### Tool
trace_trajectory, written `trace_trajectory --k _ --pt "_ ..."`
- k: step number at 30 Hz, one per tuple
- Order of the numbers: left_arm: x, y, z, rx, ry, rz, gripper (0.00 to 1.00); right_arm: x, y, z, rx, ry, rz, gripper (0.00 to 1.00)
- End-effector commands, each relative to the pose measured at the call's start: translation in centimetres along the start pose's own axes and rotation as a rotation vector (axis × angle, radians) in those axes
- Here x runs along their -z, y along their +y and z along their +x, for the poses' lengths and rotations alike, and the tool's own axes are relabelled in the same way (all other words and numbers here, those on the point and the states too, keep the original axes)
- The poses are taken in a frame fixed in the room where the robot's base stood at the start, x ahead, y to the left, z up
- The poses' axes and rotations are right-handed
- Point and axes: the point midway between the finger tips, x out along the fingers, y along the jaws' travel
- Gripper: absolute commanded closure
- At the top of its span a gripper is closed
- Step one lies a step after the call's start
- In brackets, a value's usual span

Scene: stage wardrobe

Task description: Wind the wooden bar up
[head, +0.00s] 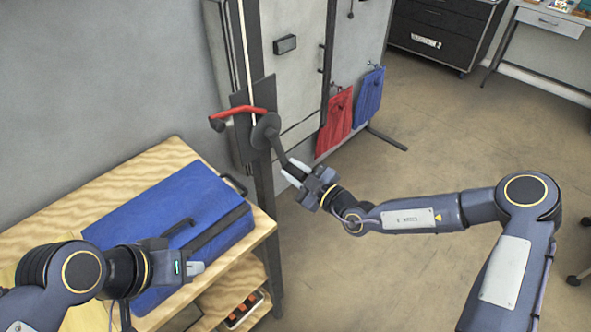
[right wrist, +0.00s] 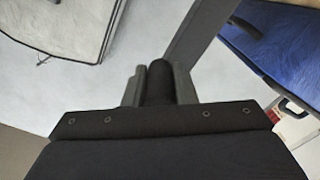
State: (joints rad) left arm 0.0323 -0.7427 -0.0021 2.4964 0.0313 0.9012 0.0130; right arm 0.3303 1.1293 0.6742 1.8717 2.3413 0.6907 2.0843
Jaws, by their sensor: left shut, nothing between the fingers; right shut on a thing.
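The wooden bar is not in view. A winch with a dark round disc (head: 265,131) is mounted on a dark post beside the wall, and a pale rope (head: 245,50) runs up from it. A dark crank arm (head: 277,150) slants down and right from the disc. My right gripper (head: 294,170) is shut on the crank's dark handle, which shows between the fingers in the right wrist view (right wrist: 160,82). A red bar (head: 240,114) sits at the winch beside the disc. My left gripper (head: 192,268) is shut and empty above the wooden table.
The wooden table (head: 165,155) at lower left carries a blue case (head: 180,205) with a dark handle. Red (head: 335,122) and blue (head: 369,97) cloth pieces hang behind the winch. A black drawer cabinet (head: 437,35) stands at the back. The floor to the right is largely clear.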

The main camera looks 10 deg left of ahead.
Motion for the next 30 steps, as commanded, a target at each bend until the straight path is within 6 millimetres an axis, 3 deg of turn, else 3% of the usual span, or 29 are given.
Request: trace_trajectory --k 2,3,7,17,30 --pt "0.0 0.0 0.0 0.0 0.0 0.0 1.0 0.5 -0.6 0.1 0.015 0.01 0.0 1.0" --pt "0.0 0.0 0.0 0.0 0.0 0.0 1.0 0.5 -0.6 0.1 0.015 0.01 0.0 0.72" --pt "0.0 0.0 0.0 0.0 0.0 0.0 1.0 0.5 -0.5 0.1 0.012 0.01 -0.001 0.55" --pt "0.0 0.0 0.1 0.0 0.0 0.0 1.0 0.2 -0.2 -0.3 0.004 0.005 -0.002 0.54" --pt "-0.5 -0.5 1.0 0.0 0.0 0.0 1.0 0.2 -0.3 -6.8 0.007 0.006 -0.002 0.54"
